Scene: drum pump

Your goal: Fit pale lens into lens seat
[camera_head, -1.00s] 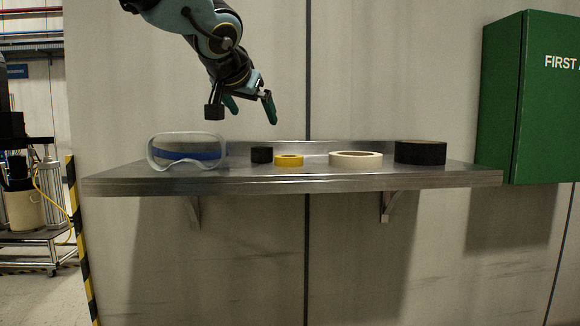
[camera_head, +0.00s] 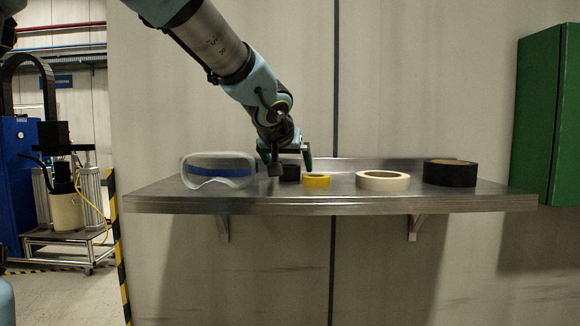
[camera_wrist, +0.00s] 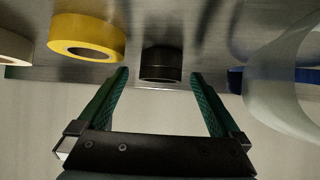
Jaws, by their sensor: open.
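I cannot make out a separate pale lens or a lens seat in either view. Clear goggles (camera_head: 219,181) with a blue strap stand at the left of the metal shelf; part of them shows at the right of the wrist view (camera_wrist: 286,85). My gripper (camera_head: 287,160) is open and empty, just right of the goggles and close to the small black roll (camera_head: 291,173). In the wrist view, the black roll (camera_wrist: 161,66) lies ahead, between the lines of the two green fingers (camera_wrist: 160,76), and is not gripped.
On the metal shelf (camera_head: 300,202), a yellow roll (camera_head: 316,181), a cream roll (camera_head: 382,182) and a larger black roll (camera_head: 450,174) stand to the right. A green cabinet (camera_head: 546,120) hangs at the right. A cart with equipment (camera_head: 66,225) stands at the far left.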

